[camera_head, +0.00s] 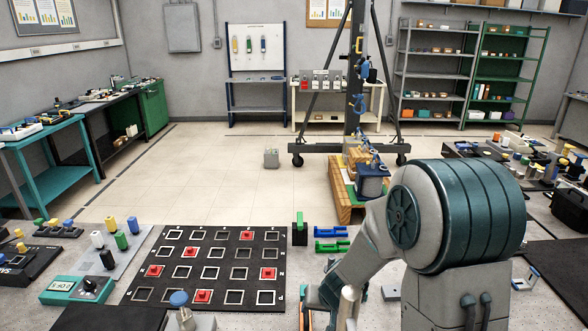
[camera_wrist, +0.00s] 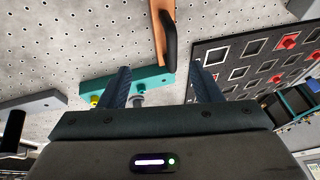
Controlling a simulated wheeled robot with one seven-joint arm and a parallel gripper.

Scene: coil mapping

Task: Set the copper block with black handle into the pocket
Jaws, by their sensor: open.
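The copper block (camera_wrist: 160,20) shows at the top middle of the wrist view, with its black handle (camera_wrist: 170,42) along its right side. My gripper (camera_wrist: 160,67) is open, and its two dark fingers are apart. In the picture, the handle's lower end lies between the fingertips; contact cannot be told. A black board (camera_head: 156,250) carries rows of white-outlined square pockets, several with red pieces in them. It also shows at the right of the wrist view (camera_wrist: 214,46). I cannot tell which pocket the task means. In the head view my arm largely hides my gripper.
A teal bar (camera_wrist: 152,80) with a yellow knob and a grey knob lies by the fingers in the wrist view.

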